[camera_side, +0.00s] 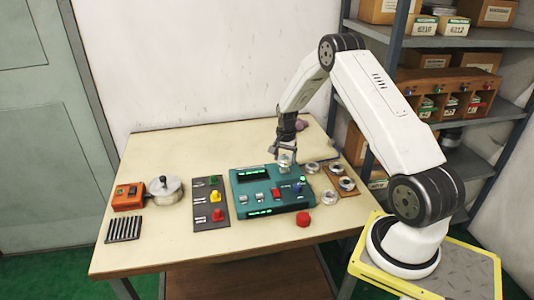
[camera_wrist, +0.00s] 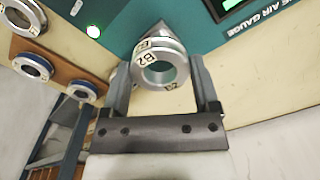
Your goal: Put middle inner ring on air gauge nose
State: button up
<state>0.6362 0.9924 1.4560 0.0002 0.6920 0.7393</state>
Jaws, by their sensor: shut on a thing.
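My gripper (camera_side: 287,150) is over the back right of the teal air gauge (camera_side: 248,203). In the wrist view, my gripper (camera_wrist: 160,85) is shut on a silver ring (camera_wrist: 143,60) marked B2, held between its two fingers. The ring's open bore faces the wrist camera. A grey pointed part (camera_wrist: 160,29), perhaps the gauge nose, shows just beyond the ring against the teal housing. The ring hides much of what lies behind it, and I cannot tell whether it is around the nose or only near it. The gauge's green display is lit.
A red knob (camera_side: 303,219) is in front. Left are a dark panel with coloured pieces (camera_side: 211,204), a round metal pot (camera_side: 165,188) and an orange box (camera_side: 128,196).

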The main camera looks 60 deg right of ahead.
jog(key=shift+f, duration=1.55)
dwell(1.7)
jog(key=o, duration=1.3)
jog(key=shift+r, duration=3.75)
